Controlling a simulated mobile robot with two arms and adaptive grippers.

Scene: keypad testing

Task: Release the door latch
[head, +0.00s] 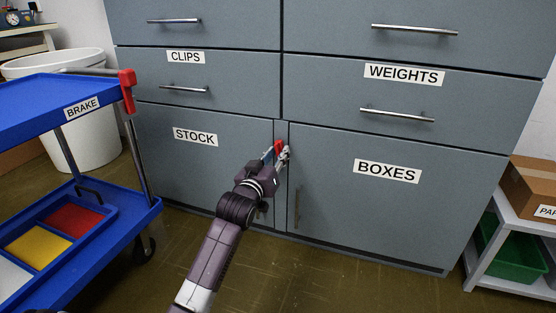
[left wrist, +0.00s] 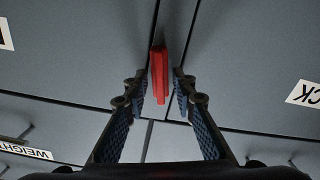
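A red latch (head: 279,147) sits on the narrow strip between the STOCK door (head: 220,160) and the BOXES door (head: 390,195), near their top edges. My left gripper (head: 277,154) is right at it and partly covers it. In the left wrist view the latch (left wrist: 158,72) stands between the two fingers of my left gripper (left wrist: 160,95). A gap shows on each side of the latch, so the fingers are open around it and not closed on it. Both doors look shut. My right gripper is not in view.
Drawers labelled CLIPS (head: 185,57) and WEIGHTS (head: 404,74) are above the doors. A blue cart (head: 130,215) with a red BRAKE lever (head: 127,90) stands at the left. A shelf (head: 500,272) with a cardboard box (head: 530,190) is at the right. The floor before the doors is clear.

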